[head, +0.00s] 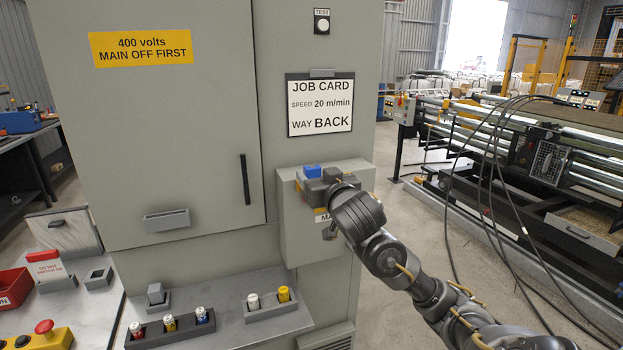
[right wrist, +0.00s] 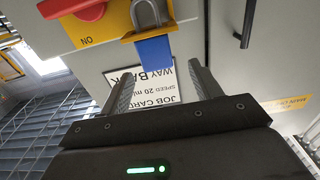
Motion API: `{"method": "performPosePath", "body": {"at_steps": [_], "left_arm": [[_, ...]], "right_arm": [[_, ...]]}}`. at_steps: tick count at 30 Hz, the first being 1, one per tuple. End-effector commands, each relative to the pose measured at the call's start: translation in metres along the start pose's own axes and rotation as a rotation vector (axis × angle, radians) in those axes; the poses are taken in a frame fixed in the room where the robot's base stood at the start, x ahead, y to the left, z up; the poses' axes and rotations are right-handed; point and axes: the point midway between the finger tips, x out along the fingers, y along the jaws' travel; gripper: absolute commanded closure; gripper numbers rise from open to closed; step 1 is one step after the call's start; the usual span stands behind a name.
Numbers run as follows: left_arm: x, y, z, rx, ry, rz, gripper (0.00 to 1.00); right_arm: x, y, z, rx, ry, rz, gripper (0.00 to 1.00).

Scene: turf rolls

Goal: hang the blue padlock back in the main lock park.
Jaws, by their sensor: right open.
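The blue padlock (head: 312,170) is at the top of the grey switch box, partly hidden by my right gripper (head: 320,184) in the head view. My left gripper is not in view.
The switch box (head: 288,225) stands out from a tall grey cabinet (head: 180,110) with a job card (head: 320,104). A shelf below (head: 225,318) holds several small coloured pieces in grey holders. A red bin (head: 14,288) is at far left. Black cables (head: 490,160) hang at right.

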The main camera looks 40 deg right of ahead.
Motion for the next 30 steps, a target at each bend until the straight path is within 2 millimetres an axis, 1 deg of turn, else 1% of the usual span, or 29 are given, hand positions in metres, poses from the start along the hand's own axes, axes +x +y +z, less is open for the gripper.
{"method": "performPosePath", "body": {"at_steps": [2,6,10,13,20,30], "left_arm": [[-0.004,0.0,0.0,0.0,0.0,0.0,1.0],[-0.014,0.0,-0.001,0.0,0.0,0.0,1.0],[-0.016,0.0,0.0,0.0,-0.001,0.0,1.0],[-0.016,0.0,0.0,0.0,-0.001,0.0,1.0],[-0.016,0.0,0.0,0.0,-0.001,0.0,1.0],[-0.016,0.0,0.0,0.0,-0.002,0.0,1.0]], "right_arm": [[0.006,0.002,-0.002,-0.007,0.0,0.003,0.36],[0.028,0.005,-0.003,0.0,-0.002,0.003,0.36],[0.044,0.004,-0.001,-0.002,-0.001,0.001,0.36],[0.05,0.004,0.0,-0.002,-0.001,0.0,0.36],[0.051,0.004,0.0,-0.003,0.0,0.001,0.36],[0.051,0.003,0.0,-0.001,0.0,0.0,0.81]]}}
